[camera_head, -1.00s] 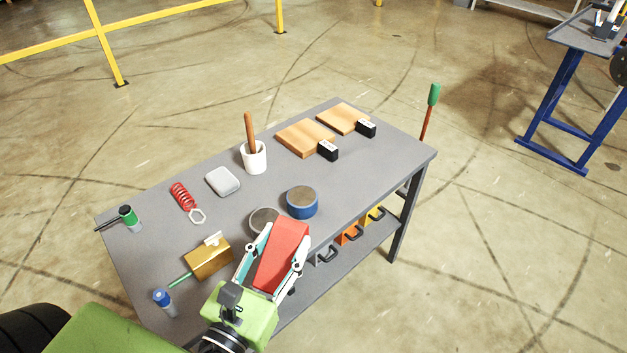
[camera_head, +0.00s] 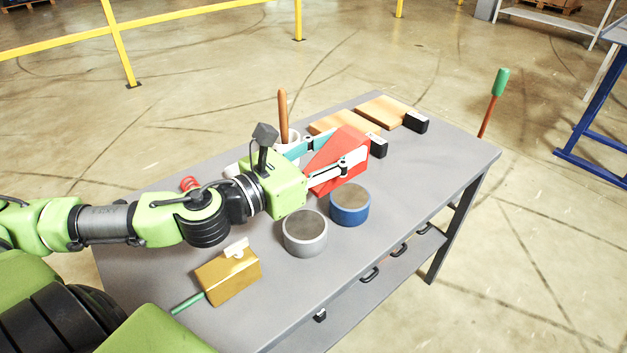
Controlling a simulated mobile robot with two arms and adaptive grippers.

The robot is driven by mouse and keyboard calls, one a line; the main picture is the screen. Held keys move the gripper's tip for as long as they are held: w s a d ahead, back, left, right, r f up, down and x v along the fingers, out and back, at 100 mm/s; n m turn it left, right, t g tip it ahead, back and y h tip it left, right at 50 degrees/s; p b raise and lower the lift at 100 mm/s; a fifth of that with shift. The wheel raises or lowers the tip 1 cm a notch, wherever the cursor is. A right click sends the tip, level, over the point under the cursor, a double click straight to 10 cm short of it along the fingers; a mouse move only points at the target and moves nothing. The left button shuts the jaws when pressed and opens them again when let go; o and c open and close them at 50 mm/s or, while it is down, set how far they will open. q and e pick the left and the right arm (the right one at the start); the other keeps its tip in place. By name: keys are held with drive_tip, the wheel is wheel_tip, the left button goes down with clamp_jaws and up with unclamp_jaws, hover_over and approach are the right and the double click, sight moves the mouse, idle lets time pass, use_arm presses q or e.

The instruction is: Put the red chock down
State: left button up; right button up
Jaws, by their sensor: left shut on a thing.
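The red chock (camera_head: 338,163) is a red wedge-shaped block. My left gripper (camera_head: 325,160) is shut on it, with one finger along each side. The chock is over the grey table (camera_head: 400,240), behind the blue-sided round tin and in front of the wooden boards. I cannot tell whether it touches the tabletop. My right gripper is not in view.
A grey round tin (camera_head: 305,233) and a blue round tin (camera_head: 349,204) stand just in front of the chock. Wooden boards (camera_head: 384,111) with black blocks lie behind it. A brass-coloured box (camera_head: 228,275) is at the front left. The table's right end is clear.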

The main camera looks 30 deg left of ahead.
use_arm(q)
drive_tip(key=shift+w+a, duration=0.25)
drive_tip(key=shift+w, duration=0.1)
drive_tip(key=w+a+f, duration=0.1)
drive_tip(key=w+f, duration=0.2)
drive_tip(key=w+a+f+b, duration=0.1)
drive_tip(key=w+a+f, duration=0.1)
drive_tip(key=w, duration=0.2)
drive_tip(key=w+a+f+b, duration=0.1)
drive_tip(key=w+f, duration=0.2)
drive_tip(key=w, duration=0.1)
drive_tip(key=shift+w+a+f, duration=0.15)
drive_tip(key=shift+a+f, duration=0.2)
drive_tip(key=shift+a, duration=0.05)
drive_tip(key=shift+w+a+f, duration=0.1)
drive_tip(key=shift+w+f, duration=0.2)
drive_tip(key=shift+f, duration=0.1)
wheel_tip(320, 180, down, 3)
drive_tip(key=shift+w+r+b, duration=0.1)
drive_tip(key=shift+w+b, duration=0.05)
drive_tip(key=shift+b, duration=0.4)
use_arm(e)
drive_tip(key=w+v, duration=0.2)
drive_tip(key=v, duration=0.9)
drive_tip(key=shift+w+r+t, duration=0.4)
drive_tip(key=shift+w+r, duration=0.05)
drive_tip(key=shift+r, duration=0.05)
use_arm(q)
drive_tip(key=shift+f, duration=0.2)
